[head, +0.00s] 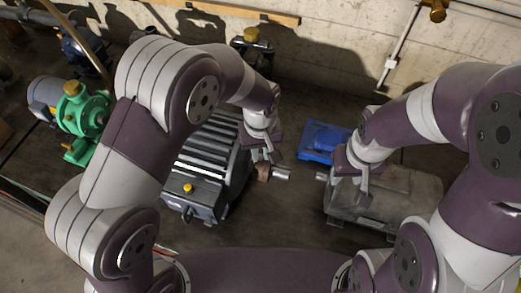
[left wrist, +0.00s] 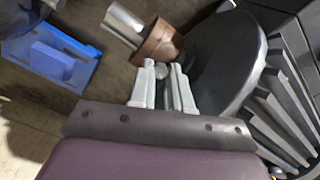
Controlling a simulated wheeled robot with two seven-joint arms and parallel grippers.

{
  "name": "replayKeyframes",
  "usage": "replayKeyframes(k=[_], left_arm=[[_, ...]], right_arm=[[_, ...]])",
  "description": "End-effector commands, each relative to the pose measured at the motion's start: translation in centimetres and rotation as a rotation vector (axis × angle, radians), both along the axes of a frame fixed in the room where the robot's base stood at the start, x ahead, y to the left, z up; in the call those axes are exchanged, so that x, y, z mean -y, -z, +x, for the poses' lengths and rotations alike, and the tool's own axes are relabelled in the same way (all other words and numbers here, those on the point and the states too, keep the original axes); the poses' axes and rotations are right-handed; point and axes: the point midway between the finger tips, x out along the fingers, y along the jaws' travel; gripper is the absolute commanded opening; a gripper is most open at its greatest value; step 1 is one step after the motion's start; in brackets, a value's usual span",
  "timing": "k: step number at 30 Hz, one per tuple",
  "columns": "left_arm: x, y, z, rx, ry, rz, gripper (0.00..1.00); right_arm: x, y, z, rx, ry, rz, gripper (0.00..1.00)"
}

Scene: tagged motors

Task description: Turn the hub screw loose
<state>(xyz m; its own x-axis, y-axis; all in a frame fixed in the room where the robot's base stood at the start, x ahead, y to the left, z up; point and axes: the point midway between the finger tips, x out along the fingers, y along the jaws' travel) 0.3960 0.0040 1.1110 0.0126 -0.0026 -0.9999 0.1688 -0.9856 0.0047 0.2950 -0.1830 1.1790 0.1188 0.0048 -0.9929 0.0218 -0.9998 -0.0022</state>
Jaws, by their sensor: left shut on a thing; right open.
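The dark ribbed motor (head: 207,165) stands in the middle of the head view. Its brown hub (head: 263,173) sits around the silver shaft (head: 282,174) at the motor's right end. In the left wrist view the hub (left wrist: 158,43), the shaft (left wrist: 122,24) and the motor's round end face (left wrist: 225,60) show close up. My left gripper (left wrist: 164,78) is at the hub's near side, its fingers shut on the small round grey hub screw (left wrist: 162,71). It also shows in the head view (head: 267,158), where the screw is hidden. My right gripper (head: 360,194) is open over a grey motor.
The grey boxy motor (head: 395,199) stands at the right. A blue plate-like part (head: 322,142) lies between the motors, also in the left wrist view (left wrist: 55,65). A green pump (head: 82,118) stands at the left, a wall at the back. Floor between the two motors is clear.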

Motion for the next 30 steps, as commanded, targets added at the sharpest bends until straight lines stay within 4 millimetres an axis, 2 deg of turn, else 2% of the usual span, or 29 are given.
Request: replayKeyframes(k=[18,30], left_arm=[[-0.15,0.4,-0.29,-0.01,-0.565,0.004,0.0],[-0.16,0.4,-0.3,-0.01,-0.796,0.002,0.0]], right_arm=[[0.0,0.05,0.01,0.0,0.0,0.0,0.43],[0.0,0.06,0.01,0.0,0.0,0.0,0.43]])
